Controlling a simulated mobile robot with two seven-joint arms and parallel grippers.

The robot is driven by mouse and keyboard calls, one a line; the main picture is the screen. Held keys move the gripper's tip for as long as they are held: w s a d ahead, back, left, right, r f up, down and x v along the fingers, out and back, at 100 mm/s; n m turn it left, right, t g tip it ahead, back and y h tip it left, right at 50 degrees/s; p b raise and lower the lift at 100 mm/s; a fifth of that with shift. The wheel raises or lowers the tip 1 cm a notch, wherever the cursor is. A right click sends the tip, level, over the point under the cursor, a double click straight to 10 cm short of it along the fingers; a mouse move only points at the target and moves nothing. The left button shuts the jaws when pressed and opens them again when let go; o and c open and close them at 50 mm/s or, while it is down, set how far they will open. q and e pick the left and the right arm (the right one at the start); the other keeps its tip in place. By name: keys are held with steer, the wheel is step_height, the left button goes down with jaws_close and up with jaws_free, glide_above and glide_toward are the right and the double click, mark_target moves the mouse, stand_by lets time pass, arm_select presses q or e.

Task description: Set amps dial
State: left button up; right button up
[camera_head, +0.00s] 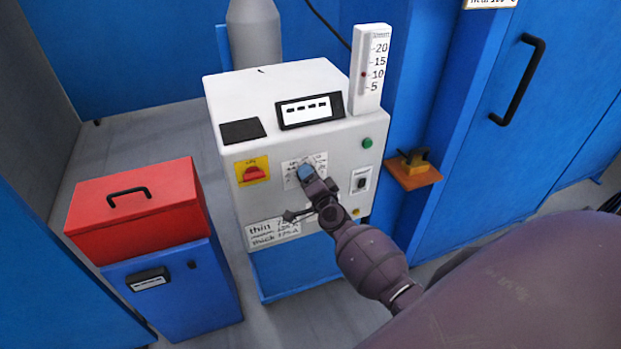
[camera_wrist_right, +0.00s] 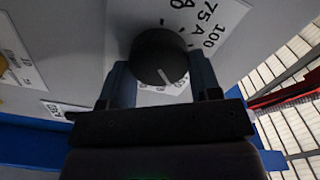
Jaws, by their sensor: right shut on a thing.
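The amps dial (camera_wrist_right: 160,57) is a round black knob with a light pointer line, set on a white label with printed numbers, "75 A" and "100" among them. My right gripper (camera_wrist_right: 160,80) is at the dial, with one finger on each side of it, shut on it. In the head view my right gripper (camera_head: 307,175) reaches the front of the white machine (camera_head: 235,205) and hides most of the dial. The dial's label (camera_head: 291,182) shows around the fingers. My left gripper is not in view.
A red-and-yellow switch (camera_head: 253,172) is left of the dial; a small switch (camera_head: 361,184) and green button (camera_head: 367,143) are right. A thin/thick note (camera_head: 262,236) is below. A red toolbox (camera_head: 140,215) stands left on a blue cabinet (camera_head: 195,300).

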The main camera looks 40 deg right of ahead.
steer(key=m, duration=0.4)
steer(key=shift+f+m+b, duration=0.2)
steer(key=shift+m+b, duration=0.1)
steer(key=shift+b, duration=0.1)
stand_by(0.4)
steer(key=o, duration=0.9)
steer(key=v, duration=1.1)
steer(key=shift+d+p, duration=0.1)
steer(key=shift+p, duration=0.2)
steer(key=shift+w, duration=0.1)
